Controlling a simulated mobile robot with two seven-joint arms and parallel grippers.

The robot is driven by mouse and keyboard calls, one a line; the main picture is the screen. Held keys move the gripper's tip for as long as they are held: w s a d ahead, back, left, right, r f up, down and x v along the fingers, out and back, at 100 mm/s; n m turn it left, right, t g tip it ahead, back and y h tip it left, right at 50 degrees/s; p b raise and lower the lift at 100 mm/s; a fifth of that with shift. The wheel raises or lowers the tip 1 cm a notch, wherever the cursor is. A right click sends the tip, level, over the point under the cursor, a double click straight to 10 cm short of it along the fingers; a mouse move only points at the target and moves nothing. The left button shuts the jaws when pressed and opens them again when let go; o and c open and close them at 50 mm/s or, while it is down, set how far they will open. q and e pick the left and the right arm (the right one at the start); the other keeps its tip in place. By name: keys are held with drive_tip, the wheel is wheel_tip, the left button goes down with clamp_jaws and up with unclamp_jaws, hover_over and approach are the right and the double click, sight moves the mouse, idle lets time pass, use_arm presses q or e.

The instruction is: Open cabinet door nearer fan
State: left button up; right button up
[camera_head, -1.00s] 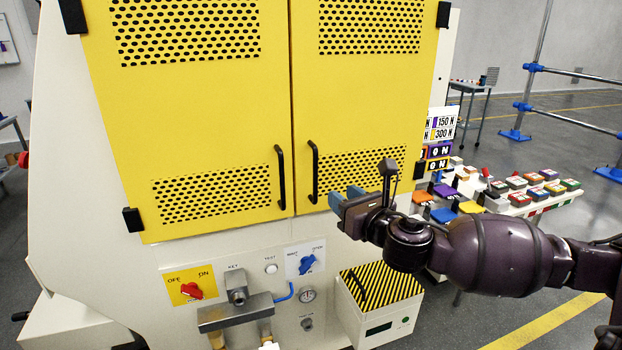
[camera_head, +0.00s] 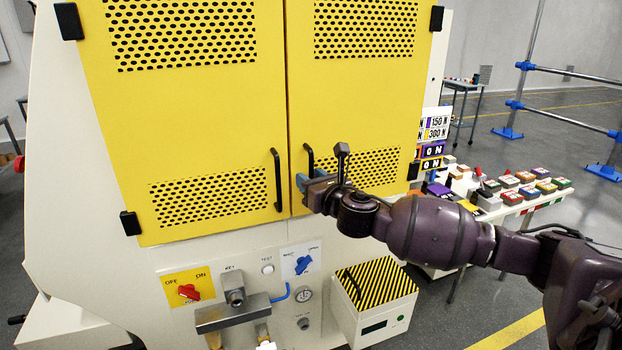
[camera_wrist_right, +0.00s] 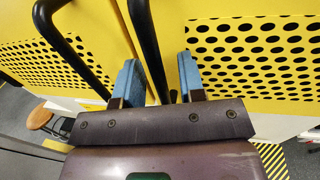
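The cabinet has two yellow perforated doors, a left door (camera_head: 190,120) and a right door (camera_head: 350,110). The left door has a black bar handle (camera_head: 278,180) and the right door has another (camera_head: 309,158), close together beside the centre seam. My right gripper (camera_head: 301,183) is at the lower part of the right door's handle. In the right wrist view its blue fingers (camera_wrist_right: 160,80) are apart, with the right door's handle (camera_wrist_right: 147,40) running between them, nearer the left finger. Both doors look closed. No fan is recognisable. My left gripper is not in view.
Below the doors are a red switch (camera_head: 189,291), a blue switch (camera_head: 303,264) and a metal key fixture (camera_head: 233,314). A box with a striped top (camera_head: 376,286) stands below the right door. A table of coloured blocks (camera_head: 520,190) is at right.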

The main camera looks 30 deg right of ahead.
drive_tip(key=shift+c, duration=0.2)
clamp_jaws()
drive_tip(key=shift+s, duration=0.15)
